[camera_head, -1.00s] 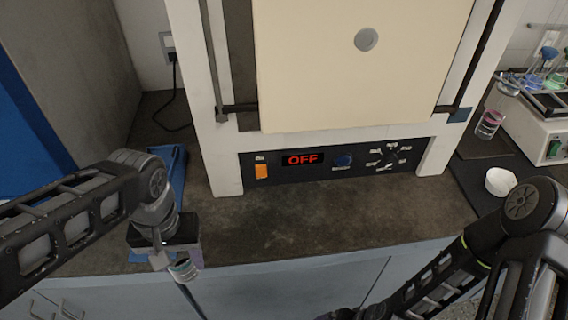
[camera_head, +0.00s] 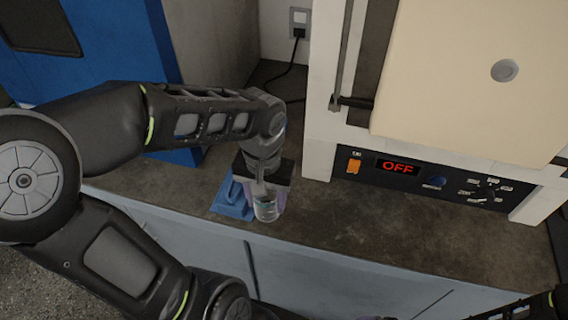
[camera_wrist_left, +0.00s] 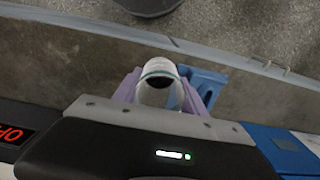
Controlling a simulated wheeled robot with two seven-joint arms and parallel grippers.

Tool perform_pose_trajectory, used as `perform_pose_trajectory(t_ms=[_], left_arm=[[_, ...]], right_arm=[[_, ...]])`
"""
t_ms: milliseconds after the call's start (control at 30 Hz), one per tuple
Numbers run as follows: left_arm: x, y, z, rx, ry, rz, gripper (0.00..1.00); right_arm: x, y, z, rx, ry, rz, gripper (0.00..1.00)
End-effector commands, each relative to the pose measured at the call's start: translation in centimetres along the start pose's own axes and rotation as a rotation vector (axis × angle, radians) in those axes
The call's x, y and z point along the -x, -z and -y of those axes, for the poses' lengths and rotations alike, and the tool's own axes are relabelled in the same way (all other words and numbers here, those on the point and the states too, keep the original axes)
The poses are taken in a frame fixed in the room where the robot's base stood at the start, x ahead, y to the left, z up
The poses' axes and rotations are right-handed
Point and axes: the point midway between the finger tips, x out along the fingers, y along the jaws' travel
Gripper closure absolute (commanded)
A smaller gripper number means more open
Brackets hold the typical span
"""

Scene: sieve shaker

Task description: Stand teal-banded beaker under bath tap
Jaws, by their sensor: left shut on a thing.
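My left gripper (camera_head: 265,190) is shut on a clear glass beaker with a teal band (camera_head: 265,209). In the head view it holds the beaker roughly upright, near the counter's front edge. In the left wrist view, the beaker (camera_wrist_left: 158,72) sits between the two purple fingers of the left gripper (camera_wrist_left: 158,90), with its round rim showing. I cannot tell whether its base touches the counter. No bath tap can be made out.
An oven-like unit with an OFF display (camera_head: 397,167) stands to the right. A large blue cabinet (camera_head: 95,60) is at the left. Bare counter lies in front of the oven.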

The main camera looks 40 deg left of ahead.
Motion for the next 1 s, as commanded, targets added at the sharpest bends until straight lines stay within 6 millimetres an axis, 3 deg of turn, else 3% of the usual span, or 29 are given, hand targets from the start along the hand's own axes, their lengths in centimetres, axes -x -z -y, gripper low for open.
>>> perform_pose_trajectory(t_ms=[200, 400, 900, 1000], left_arm=[[0.1, 6.5, 0.0, 0.001, 0.0, 0.004, 0.92], [0.1, 10.1, 0.0, 0.0, 0.001, 0.001, 0.92], [0.1, 11.6, 0.0, 0.0, 0.0, -0.001, 0.92], [-1.4, 11.5, 0.0, -0.001, 0.001, 0.004, 0.92]], right_arm=[[1.3, 0.0, 0.5, 0.0, 0.0, 0.001, 0.06], [1.9, 0.0, 0.7, 0.0, 0.0, 0.001, 0.06], [2.2, 0.0, 0.8, 0.0, 0.0, 0.002, 0.06], [2.5, 0.0, 0.9, 0.0, 0.0, 0.002, 0.06]])
